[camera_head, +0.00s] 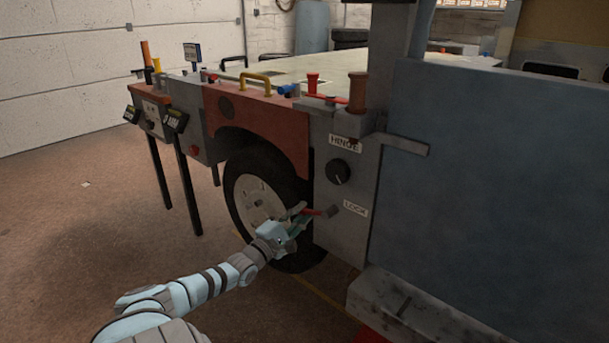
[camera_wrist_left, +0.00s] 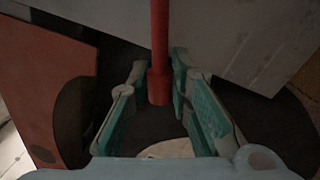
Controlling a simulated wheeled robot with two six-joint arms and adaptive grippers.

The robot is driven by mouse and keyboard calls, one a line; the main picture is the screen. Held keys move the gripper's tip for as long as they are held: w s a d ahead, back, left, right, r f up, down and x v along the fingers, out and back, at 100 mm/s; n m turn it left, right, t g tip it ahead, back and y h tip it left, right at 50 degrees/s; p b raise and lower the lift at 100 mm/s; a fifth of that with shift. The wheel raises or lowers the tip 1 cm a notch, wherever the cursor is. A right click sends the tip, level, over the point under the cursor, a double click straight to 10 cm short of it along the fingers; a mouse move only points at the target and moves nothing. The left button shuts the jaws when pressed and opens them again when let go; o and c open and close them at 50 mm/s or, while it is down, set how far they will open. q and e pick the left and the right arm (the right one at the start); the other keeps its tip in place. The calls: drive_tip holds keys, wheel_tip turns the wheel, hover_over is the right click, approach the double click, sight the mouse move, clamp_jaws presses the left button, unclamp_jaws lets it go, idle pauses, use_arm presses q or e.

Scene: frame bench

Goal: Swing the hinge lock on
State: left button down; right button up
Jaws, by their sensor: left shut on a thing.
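The hinge lock is a short red lever (camera_head: 313,212) on a dark pivot (camera_head: 334,210), low on the grey panel (camera_head: 335,235) beside the LOCK label (camera_head: 355,209). The lever points left from its pivot, roughly level. My left gripper (camera_head: 301,214) reaches in from the lower left and is shut on the lever's free end. In the left wrist view the red lever (camera_wrist_left: 159,50) comes down between the two green-padded fingers (camera_wrist_left: 160,70). Its exact contact with each pad is hard to make out. My right gripper is not in view.
A HINGE label (camera_head: 345,143) and a black knob (camera_head: 338,171) sit above the lock. A wheel (camera_head: 258,200) stands just behind my left gripper. A large blue-grey panel (camera_head: 490,190) fills the right.

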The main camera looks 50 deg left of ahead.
use_arm(q)
drive_tip(key=shift+a+r+m+h, duration=0.25)
drive_tip(key=shift+r+m, duration=0.4)
drive_tip(key=shift+m, duration=0.45)
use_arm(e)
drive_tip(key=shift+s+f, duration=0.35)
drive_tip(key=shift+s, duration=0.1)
use_arm(q)
drive_tip(key=c, duration=1.4)
unclamp_jaws()
drive_tip(key=shift+r, duration=0.1)
drive_tip(key=shift+c, duration=0.2)
drive_tip(key=v, duration=1.2)
